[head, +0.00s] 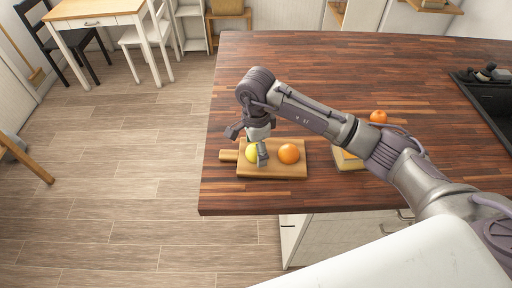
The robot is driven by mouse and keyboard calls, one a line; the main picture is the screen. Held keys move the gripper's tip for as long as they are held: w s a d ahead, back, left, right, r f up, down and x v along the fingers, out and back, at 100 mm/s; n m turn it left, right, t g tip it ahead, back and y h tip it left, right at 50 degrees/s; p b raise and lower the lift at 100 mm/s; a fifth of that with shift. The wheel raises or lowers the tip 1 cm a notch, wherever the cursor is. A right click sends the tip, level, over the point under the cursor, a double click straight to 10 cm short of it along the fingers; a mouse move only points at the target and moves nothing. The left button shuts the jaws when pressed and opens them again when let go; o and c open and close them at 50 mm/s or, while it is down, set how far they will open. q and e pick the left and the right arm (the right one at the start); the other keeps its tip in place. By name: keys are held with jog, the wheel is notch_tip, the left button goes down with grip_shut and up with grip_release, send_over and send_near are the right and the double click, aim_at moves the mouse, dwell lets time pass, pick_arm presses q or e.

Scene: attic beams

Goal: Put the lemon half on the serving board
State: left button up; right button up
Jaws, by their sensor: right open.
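The serving board (272,171) is light wood with a handle at its left, lying near the front left corner of the dark wooden counter. A yellow piece of fruit, which looks like the lemon half (250,156), rests on the board's left part. My right gripper (257,153) reaches down over it with its jaws open. A finger covers part of the yellow fruit, and I cannot tell whether it touches. My left gripper is not in view.
An orange (289,153) sits on the board just right of the yellow fruit. Another orange (378,116) and a pale wooden object (347,161) are partly behind my right arm. A black sink (490,100) is at the far right. The back of the counter (330,60) is clear.

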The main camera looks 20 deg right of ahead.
jog(key=shift+r, duration=0.2)
jog(key=shift+w+r, duration=0.1)
jog(key=shift+r, duration=0.15)
notch_tip(320, 180, up, 11)
jog(key=b, duration=0.3)
jog(key=shift+r, duration=0.2)
